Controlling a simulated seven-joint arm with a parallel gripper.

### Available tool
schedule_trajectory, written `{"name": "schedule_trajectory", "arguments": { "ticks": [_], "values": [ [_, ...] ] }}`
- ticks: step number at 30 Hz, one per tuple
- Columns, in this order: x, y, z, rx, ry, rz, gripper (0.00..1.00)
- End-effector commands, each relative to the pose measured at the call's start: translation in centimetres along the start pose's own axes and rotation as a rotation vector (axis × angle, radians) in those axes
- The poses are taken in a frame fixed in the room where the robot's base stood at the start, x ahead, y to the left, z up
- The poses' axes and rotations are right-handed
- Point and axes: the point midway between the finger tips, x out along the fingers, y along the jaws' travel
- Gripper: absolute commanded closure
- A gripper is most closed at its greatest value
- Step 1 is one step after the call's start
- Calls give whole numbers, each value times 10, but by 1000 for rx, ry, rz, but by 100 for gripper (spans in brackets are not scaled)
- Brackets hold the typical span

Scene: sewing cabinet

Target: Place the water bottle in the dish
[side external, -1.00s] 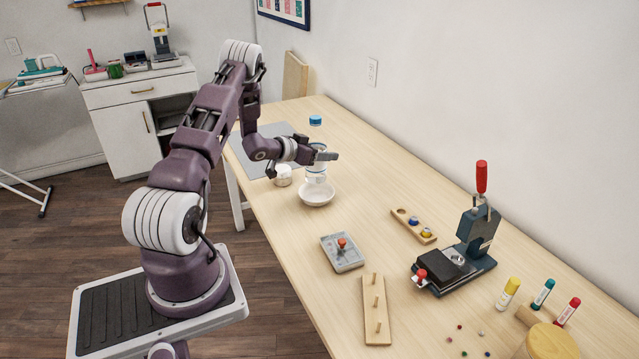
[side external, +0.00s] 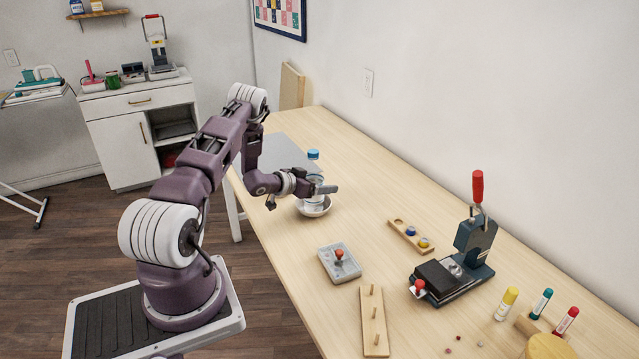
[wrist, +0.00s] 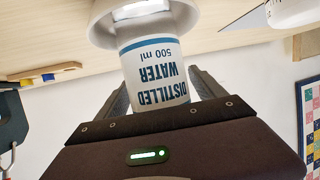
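The water bottle (side external: 313,154) is white with a blue cap and stands about upright over the white dish (side external: 314,212). In the wrist view its label (wrist: 155,70) reads "DISTILLED WATER 500 ml", upside down. My gripper (side external: 322,189) is closed around the bottle's body, with one finger on each side. The wrist view also shows the dish (wrist: 105,25) around the bottle's lower end. The bottle's base is hidden by the dish, so I cannot tell whether it touches the dish's floor.
A grey mat (side external: 278,155) lies behind the bottle. In front are a grey tray with a red-knobbed piece (side external: 340,262), a pegged board (side external: 374,320), a wooden holder (side external: 411,237) and a dark press (side external: 455,270). The table between them is clear.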

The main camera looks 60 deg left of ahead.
Motion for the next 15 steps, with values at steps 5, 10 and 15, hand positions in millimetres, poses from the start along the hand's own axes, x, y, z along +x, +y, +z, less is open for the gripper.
{"name": "schedule_trajectory", "arguments": {
  "ticks": [5,10,15],
  "values": [
    [0,0,-1,0,0,0,21],
    [-18,-1,-3,-2,-2,-2,21],
    [-61,-1,-3,-3,-3,-4,21]
  ]
}}
